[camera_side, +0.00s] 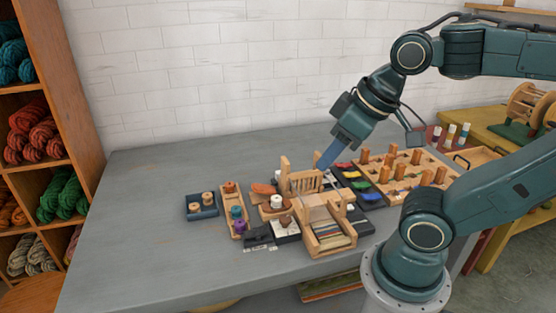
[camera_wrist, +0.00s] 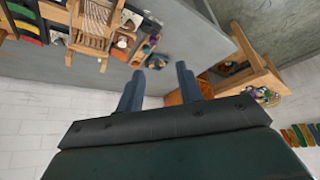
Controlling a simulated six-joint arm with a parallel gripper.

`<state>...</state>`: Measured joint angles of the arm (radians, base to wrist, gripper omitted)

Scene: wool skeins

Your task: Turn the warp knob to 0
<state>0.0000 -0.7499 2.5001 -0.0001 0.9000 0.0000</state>
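A brown knob (camera_side: 286,219) sits on a white plate on a black base, left of the small wooden loom (camera_side: 330,224) on the grey table. It is too small for me to read its marks or setting, and I cannot tell whether it is the warp knob. My gripper (camera_side: 324,164) hangs above the table behind the loom, apart from the knob. In the wrist view my gripper (camera_wrist: 160,84) has its two fingers spread with a clear gap and nothing between them. The loom (camera_wrist: 92,28) shows upside down at that view's upper left.
A wooden peg board (camera_side: 408,174) and a tray of coloured pieces (camera_side: 358,186) lie right of the loom. A wooden rack with coloured spools (camera_side: 234,210) and a blue tray (camera_side: 202,207) lie left. The table's left part is clear. A yarn shelf (camera_side: 70,165) stands at left.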

